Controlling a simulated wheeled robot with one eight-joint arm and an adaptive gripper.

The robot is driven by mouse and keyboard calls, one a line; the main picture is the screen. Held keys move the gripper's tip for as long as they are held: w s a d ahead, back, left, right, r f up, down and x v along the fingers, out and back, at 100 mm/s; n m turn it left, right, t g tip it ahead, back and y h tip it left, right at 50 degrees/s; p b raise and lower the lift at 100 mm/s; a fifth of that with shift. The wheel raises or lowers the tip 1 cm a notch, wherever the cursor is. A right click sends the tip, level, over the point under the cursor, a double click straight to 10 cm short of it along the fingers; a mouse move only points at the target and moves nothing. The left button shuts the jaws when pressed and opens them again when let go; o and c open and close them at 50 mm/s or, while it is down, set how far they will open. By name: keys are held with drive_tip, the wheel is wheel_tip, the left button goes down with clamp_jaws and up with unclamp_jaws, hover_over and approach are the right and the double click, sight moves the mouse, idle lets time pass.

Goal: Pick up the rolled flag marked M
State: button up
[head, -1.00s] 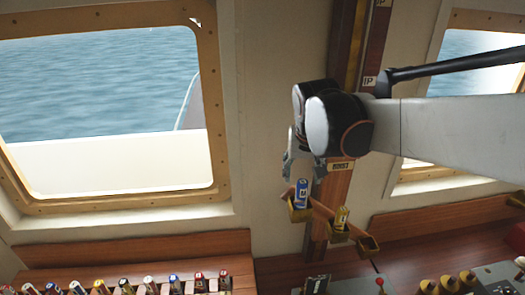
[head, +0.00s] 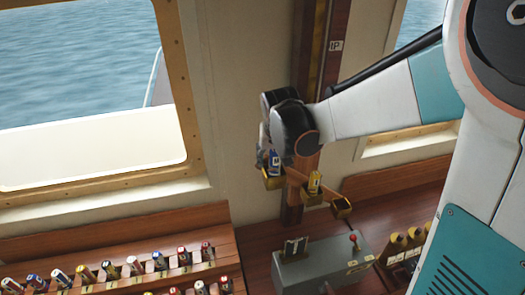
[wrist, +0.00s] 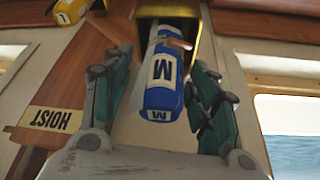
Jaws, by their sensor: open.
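The rolled flag marked M (wrist: 163,88) is blue and white with a white M label. In the wrist view it sticks out of a square brass holder (wrist: 206,48). My gripper (wrist: 154,98) is open, with one dark green finger on each side of the flag and visible gaps between. In the head view the blue flag (head: 274,160) stands in the left brass holder (head: 272,183) of the wooden bracket. My gripper (head: 262,155) is there just behind and left of it, partly hidden by the flag and my wrist.
A HOIST plate (wrist: 52,119) is on the wood. A rack (head: 130,284) of several rolled flags and a grey box (head: 322,264) are below.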

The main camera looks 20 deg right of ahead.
drive_tip(key=shift+c, duration=0.5)
drive_tip(key=c, duration=1.1)
